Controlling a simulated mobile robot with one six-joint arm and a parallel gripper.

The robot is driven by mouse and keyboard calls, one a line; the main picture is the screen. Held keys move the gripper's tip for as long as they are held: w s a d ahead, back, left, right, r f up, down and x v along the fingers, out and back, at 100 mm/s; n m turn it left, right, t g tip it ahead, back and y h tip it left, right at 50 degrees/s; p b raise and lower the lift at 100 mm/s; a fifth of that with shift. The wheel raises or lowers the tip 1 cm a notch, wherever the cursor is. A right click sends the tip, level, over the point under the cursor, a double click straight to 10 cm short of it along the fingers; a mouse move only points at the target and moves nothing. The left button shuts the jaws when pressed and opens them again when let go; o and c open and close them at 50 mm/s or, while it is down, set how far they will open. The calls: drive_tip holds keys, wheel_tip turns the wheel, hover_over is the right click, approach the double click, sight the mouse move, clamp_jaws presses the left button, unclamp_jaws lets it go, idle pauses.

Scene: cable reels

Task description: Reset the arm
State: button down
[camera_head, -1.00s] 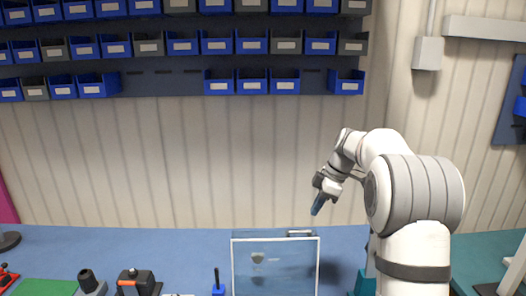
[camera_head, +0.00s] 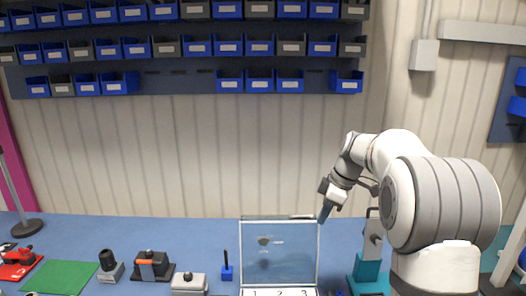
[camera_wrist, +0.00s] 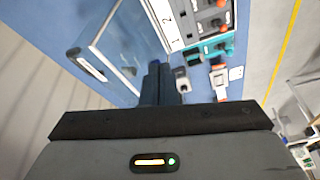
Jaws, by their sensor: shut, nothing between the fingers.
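My gripper (camera_head: 326,212) is shut and empty, its fingers pointing down just right of the top of the clear-fronted case. In the wrist view the two dark fingers of my gripper (camera_wrist: 162,84) lie side by side. My arm reaches in from the right of the head view, bent at the elbow. The clear-fronted case (camera_head: 241,250) stands on the blue bench, with a panel marked 1, 2, 3 (camera_head: 280,292) at its foot. The case also shows in the wrist view (camera_wrist: 112,24), left of the fingers.
On the blue bench (camera_head: 140,228) stand a green mat (camera_head: 62,277), a black and orange device (camera_head: 152,266), a small blue holder (camera_head: 226,273) and a teal-based device (camera_head: 368,268). Blue bins (camera_head: 230,85) hang on the wall behind. Bench space behind the left devices is clear.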

drive_tip(key=s+f+m+t+h+b, duration=0.1)
drive_tip(key=s+f+m+b, duration=0.1)
drive_tip(key=s, duration=0.8)
drive_tip(key=s+a+f+m+h+b, duration=0.1)
drive_tip(key=s+f+m+b, duration=0.1)
drive_tip(key=s+f+m, duration=0.2)
drive_tip(key=s+f+m+t+h+b, duration=0.1)
drive_tip(key=s+m, duration=0.7)
drive_tip(key=s, duration=0.9)
wheel_tip(320, 180, down, 3)
drive_tip(key=shift+s+a+r+t+h+b, duration=0.1)
drive_tip(key=shift+s+a+t+h+b, duration=0.2)
drive_tip(key=shift+b, duration=0.55)
drive_tip(key=shift+s, duration=0.15)
